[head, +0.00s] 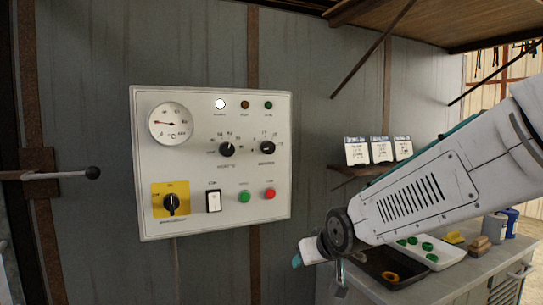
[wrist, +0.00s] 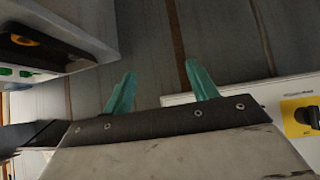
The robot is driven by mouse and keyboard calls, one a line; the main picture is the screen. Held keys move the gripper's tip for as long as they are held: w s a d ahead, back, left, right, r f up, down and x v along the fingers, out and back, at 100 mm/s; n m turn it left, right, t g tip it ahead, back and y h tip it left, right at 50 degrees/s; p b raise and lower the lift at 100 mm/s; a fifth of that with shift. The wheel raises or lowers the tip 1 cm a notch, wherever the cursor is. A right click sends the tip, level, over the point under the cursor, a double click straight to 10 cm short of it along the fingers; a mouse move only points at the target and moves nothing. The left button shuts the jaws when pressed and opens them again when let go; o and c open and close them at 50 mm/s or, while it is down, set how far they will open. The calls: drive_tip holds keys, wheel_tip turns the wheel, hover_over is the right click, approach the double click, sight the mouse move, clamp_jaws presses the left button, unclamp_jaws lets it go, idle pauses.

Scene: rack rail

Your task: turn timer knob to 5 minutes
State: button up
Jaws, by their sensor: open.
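A white control panel (head: 210,215) hangs on the grey wall in the head view. Two black dial knobs sit in its middle, a left one (head: 227,149) and a right one (head: 267,147). Their small labels are too blurred to tell which is the timer or to read a setting. My gripper (head: 314,262) is lower right of the panel, apart from it and from both knobs. In the wrist view my gripper (wrist: 160,78) has its two teal fingers spread with nothing between them. There, part of the panel (wrist: 230,91) shows at the right; the dial knobs are not visible.
The panel also bears a gauge (head: 170,122), a yellow-plated rotary switch (head: 171,199), a rocker switch (head: 214,201), a green button (head: 244,196) and a red button (head: 270,193). A lever (head: 75,175) sticks out at left. A bench (head: 440,285) with trays stands lower right.

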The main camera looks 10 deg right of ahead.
drive_tip(key=w+a+r+t+y, duration=0.2)
drive_tip(key=w+a+r+t, duration=0.25)
drive_tip(key=w, duration=0.35)
drive_tip(key=n+t+y, duration=0.1)
drive_tip(key=t+y, duration=0.2)
drive_tip(key=t, duration=0.5)
approach(270, 150)
drive_tip(key=x, duration=0.8)
drive_tip(key=shift+w+a+r, duration=0.1)
drive_tip(key=shift+w, duration=0.2)
drive_tip(key=c, duration=1)
